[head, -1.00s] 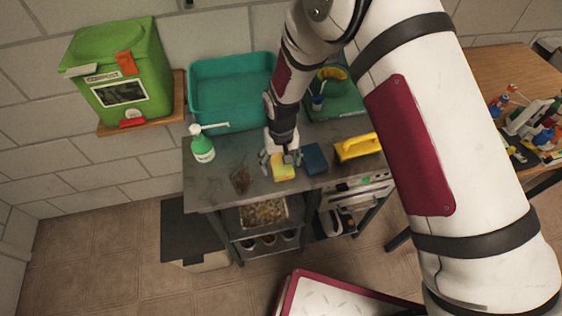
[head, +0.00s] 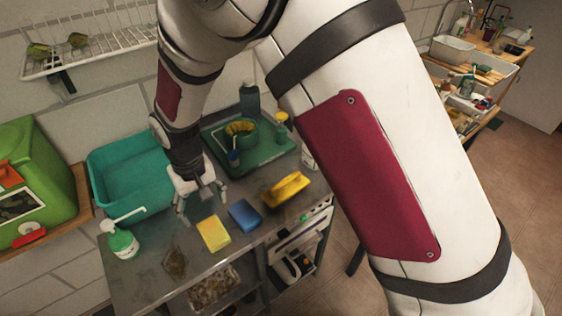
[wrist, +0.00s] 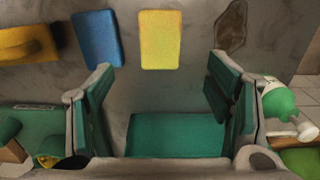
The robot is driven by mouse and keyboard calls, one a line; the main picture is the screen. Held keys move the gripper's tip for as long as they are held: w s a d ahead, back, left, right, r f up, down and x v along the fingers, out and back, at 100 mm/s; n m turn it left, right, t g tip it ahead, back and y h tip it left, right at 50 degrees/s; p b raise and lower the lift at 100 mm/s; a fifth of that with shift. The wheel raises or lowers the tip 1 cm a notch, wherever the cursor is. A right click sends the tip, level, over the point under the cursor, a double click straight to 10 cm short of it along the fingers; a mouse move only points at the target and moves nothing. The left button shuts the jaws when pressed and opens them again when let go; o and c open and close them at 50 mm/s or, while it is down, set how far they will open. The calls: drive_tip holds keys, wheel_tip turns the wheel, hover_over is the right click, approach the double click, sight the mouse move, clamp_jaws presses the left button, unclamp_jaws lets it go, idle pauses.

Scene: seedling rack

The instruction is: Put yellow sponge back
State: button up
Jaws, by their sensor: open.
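The yellow sponge (head: 214,233) lies flat on the grey metal worktop, just left of a blue sponge (head: 244,214). In the wrist view the yellow sponge (wrist: 160,40) lies beyond the fingertips, between the blue sponge (wrist: 97,38) and a brown stain. My gripper (head: 200,207) is open and empty, above the worktop behind the yellow sponge and beside the teal basin (head: 128,180). In the wrist view my gripper's fingers (wrist: 165,95) stand wide apart.
A yellow-handled brush (head: 286,189) lies right of the sponges. A green tray (head: 262,158) with a pot stands behind. A brown stain (head: 174,262) marks the front left. A wire shelf (head: 100,45) hangs on the wall.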

drive_tip(key=d+r+m+t+y, duration=0.1)
drive_tip(key=d+r+m+t, duration=0.2)
drive_tip(key=d+r, duration=1.75)
drive_tip(key=s+d+r+m+t, duration=0.1)
drive_tip(key=s+d+r, duration=0.3)
drive_tip(key=s+d, duration=0.2)
drive_tip(key=s+d+r+m+t+h, duration=0.1)
drive_tip(key=s+d+r+m, duration=0.1)
drive_tip(key=s+d+r, duration=0.2)
drive_tip(key=s+d, duration=0.3)
drive_tip(key=s, duration=0.3)
drive_tip(key=shift+d+r+t, duration=0.2)
drive_tip(key=shift+d+t, duration=0.05)
drive_tip(key=shift+t, duration=0.05)
drive_tip(key=shift+w+f+b, duration=0.35)
drive_tip(key=shift+w, duration=0.05)
